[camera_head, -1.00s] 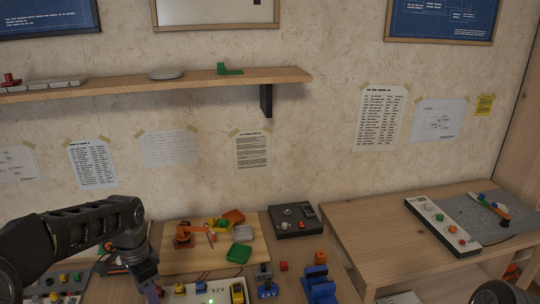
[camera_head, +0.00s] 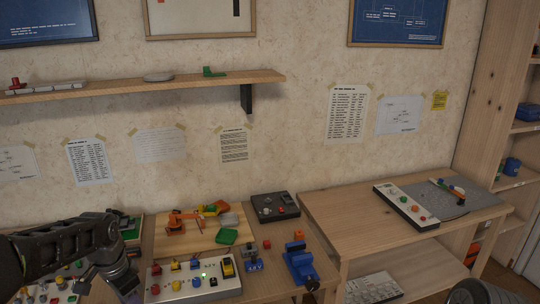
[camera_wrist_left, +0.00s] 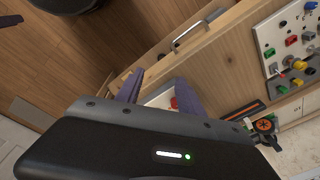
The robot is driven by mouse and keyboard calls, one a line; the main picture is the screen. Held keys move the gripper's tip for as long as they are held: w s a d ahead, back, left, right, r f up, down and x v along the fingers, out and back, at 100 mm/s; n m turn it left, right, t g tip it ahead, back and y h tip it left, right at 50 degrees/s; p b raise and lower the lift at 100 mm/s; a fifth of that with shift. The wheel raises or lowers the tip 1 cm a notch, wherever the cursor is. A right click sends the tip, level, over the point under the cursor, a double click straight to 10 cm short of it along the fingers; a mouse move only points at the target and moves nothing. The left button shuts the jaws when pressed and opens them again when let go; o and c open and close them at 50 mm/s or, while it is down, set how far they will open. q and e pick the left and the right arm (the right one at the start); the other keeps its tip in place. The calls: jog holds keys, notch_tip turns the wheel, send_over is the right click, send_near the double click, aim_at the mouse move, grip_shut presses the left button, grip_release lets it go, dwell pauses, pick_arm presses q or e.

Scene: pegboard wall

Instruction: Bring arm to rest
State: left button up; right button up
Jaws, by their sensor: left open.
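My left arm comes in from the left in the head view, and its gripper (camera_head: 130,292) hangs low at the bottom left, in front of the white control panel on the bench. In the left wrist view the two purple fingers of this gripper (camera_wrist_left: 158,95) stand apart with nothing held between them. Beyond them are a wooden drawer front with a metal handle (camera_wrist_left: 190,36) and part of a white panel with coloured knobs (camera_wrist_left: 290,45). A rounded grey part at the bottom right of the head view may be mine; my right gripper does not show.
The white control panel (camera_head: 190,284), a blue vise (camera_head: 300,262) and a black box (camera_head: 275,207) are on the left bench. A second wooden table (camera_head: 370,235) at right carries a button panel (camera_head: 406,207) and has free room. A wall shelf (camera_head: 140,90) runs above.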

pick_arm(q)
jog(key=d+f+n+t+h, duration=0.3)
jog(key=d+f+n, duration=0.3)
jog(key=d+f, duration=1.05)
jog(key=s+d+f+g, duration=0.1)
jog(key=s+d+f, duration=0.3)
jog(key=s, duration=0.3)
jog(key=s+d+f+n+g, duration=0.1)
jog(key=s+d+f, duration=0.3)
jog(key=s, duration=0.4)
jog(key=s+d+f+n+g+h, duration=0.1)
jog(key=s+d+f, duration=0.3)
jog(key=s, duration=0.4)
jog(key=shift+d+f+g, duration=0.3)
jog(key=shift+d+f, duration=0.1)
jog(key=shift+f, duration=0.35)
